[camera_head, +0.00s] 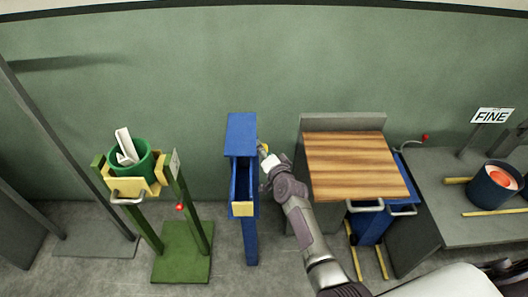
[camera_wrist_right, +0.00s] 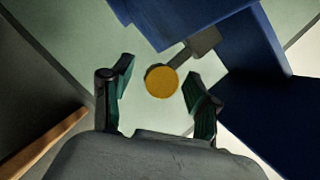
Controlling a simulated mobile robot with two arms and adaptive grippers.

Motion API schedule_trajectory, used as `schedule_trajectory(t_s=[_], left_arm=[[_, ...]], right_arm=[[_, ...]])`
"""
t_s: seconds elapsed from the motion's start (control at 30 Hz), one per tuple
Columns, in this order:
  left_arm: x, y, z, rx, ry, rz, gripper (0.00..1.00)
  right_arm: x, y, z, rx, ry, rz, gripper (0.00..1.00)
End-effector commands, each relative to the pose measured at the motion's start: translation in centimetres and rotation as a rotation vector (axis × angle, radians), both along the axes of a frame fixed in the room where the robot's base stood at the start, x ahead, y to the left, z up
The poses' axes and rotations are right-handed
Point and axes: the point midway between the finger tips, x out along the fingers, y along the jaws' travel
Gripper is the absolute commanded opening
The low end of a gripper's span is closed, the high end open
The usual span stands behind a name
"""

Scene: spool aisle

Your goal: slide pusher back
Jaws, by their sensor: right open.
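A narrow blue stand (camera_head: 241,134) with a long open channel stands in the middle of the head view, with a yellow plate (camera_head: 243,209) at its near end. A yellow knob (camera_head: 263,147), which looks like the pusher's handle, sticks out on the stand's right side. In the right wrist view the round yellow knob (camera_wrist_right: 162,82) sits on a short grey arm (camera_wrist_right: 200,45) by the blue body. My right gripper (camera_head: 267,160) is at the knob. Its fingers (camera_wrist_right: 158,94) are open, one on each side of the knob, with gaps visible. My left gripper is not in view.
A green stand (camera_head: 182,257) with a green bucket (camera_head: 146,172) is at left. A wooden-topped table (camera_head: 355,165) stands close right of my arm, with a blue cart (camera_head: 370,226) beneath. A grey bench (camera_head: 450,170) with a FINE sign (camera_head: 491,116) is far right.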

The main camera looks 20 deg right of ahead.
Motion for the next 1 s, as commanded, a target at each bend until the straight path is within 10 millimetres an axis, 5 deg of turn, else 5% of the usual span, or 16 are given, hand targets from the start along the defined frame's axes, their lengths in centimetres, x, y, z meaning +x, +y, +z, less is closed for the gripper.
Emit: schedule_trajectory(t_s=[0.27, 0.7, 1.0], left_arm=[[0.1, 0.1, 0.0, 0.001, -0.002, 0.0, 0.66], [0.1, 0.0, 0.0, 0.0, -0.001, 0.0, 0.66], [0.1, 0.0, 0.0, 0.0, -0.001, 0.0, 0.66]], right_arm=[[-1.3, 0.0, 0.2, 0.001, -0.001, 0.0, 0.6], [-9.8, -0.5, 2.0, 0.0, 0.002, -0.001, 0.6], [-11.7, -0.6, 2.6, 0.0, 0.0, 0.0, 0.6]])
